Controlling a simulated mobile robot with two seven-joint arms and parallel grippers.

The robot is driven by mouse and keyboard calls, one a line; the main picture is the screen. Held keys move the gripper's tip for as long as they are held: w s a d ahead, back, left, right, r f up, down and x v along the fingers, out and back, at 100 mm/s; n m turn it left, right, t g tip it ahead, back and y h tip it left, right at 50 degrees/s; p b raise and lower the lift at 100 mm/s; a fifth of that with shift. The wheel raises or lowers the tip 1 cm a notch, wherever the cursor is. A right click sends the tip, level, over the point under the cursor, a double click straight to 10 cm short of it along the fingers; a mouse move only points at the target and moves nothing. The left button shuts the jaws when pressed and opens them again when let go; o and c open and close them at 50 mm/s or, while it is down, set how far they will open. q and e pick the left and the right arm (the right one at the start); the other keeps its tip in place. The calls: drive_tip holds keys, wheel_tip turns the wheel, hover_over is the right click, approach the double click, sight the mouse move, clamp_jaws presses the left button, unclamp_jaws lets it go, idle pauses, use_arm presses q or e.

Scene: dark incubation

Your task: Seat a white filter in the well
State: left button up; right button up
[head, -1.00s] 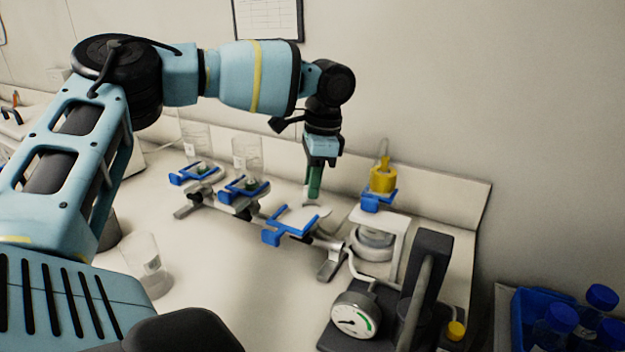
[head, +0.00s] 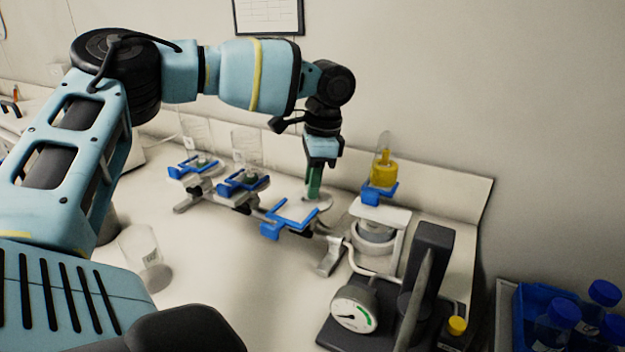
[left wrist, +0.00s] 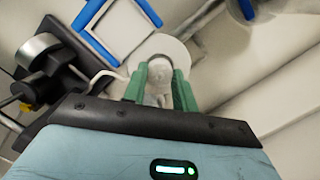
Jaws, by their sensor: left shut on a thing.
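My left gripper (head: 313,196) points down with its green fingers close together beside the third blue bracket (head: 291,214) on the rail. In the left wrist view the fingers (left wrist: 160,75) are shut on a small white part. A round white disc (left wrist: 178,48), which looks like the white filter, shows just past the fingertips; it also shows at the fingertips in the head view (head: 325,203). Whether the disc touches a well is hidden. The blue bracket also shows at the upper left of the left wrist view (left wrist: 115,30). My right gripper is not in view.
Two glass cylinders (head: 247,147) stand at blue brackets on the left. A yellow vessel (head: 383,174) stands by a blue bracket on the right. A gauge (head: 355,308) stands in front, a clear beaker (head: 140,245) at left. Blue-capped bottles (head: 563,312) sit at far right.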

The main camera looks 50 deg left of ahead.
use_arm(q)
drive_tip(key=shift+f, duration=0.65)
drive_tip(key=o, duration=1)
drive_tip(key=shift+w+d+r+b, duration=0.1)
drive_tip(key=shift+w+r+b, duration=0.05)
drive_tip(key=shift+r, duration=1.15)
drive_tip(key=shift+w+d+r+b, duration=0.1)
drive_tip(key=shift+w+r+b, duration=0.1)
drive_tip(key=shift+r, duration=1.05)
drive_tip(key=shift+w+d+r+b, duration=0.1)
drive_tip(key=shift+w+r, duration=0.05)
drive_tip(key=shift+r, duration=1.15)
